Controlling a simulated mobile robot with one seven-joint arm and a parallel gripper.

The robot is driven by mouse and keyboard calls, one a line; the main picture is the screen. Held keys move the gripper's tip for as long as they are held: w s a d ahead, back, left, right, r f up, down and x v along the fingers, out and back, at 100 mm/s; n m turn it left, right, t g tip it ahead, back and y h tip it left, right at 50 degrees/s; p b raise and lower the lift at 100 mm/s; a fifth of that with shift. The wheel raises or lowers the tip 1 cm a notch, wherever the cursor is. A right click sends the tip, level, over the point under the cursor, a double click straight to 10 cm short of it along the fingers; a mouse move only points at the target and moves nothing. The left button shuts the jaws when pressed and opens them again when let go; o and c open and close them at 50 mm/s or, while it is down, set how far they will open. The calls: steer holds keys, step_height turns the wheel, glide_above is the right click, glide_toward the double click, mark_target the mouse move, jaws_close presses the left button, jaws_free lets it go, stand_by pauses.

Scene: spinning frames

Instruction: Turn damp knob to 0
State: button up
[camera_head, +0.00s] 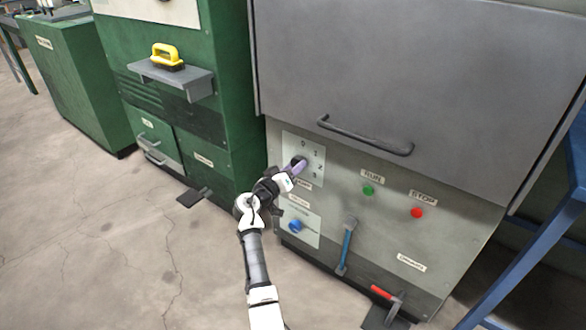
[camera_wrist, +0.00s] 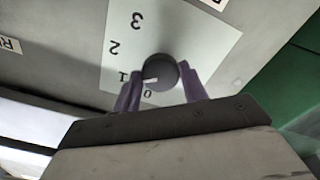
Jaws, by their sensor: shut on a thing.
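The damp knob (camera_wrist: 160,70) is a dark round knob on a white dial plate (camera_wrist: 190,40) marked 0, 1, 2 and 3. In the wrist view its white pointer mark lies on the side towards 1 and 0, seemingly between them. My gripper (camera_wrist: 162,89) has its two purple fingers on either side of the knob and is shut on it. In the head view my gripper (camera_head: 299,166) covers part of the knob and the label below it. The dial plate (camera_head: 318,152) is on the grey machine's front.
A green RUN button (camera_head: 369,190) and a red STOP button (camera_head: 417,212) are to the right. A door handle (camera_head: 365,137) juts out above.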

steer(key=n+p, duration=0.1)
steer(key=n, duration=0.2)
steer(key=n+p, duration=0.2)
steer(key=n, duration=0.2)
steer(key=n+p, duration=0.1)
steer(key=n, duration=0.3)
steer(key=shift+r+p, duration=0.25)
steer(key=shift+p, duration=0.1)
stand_by(0.3)
steer(key=o, duration=1)
steer(key=shift+f, duration=0.1)
steer(key=shift+c, duration=0.2)
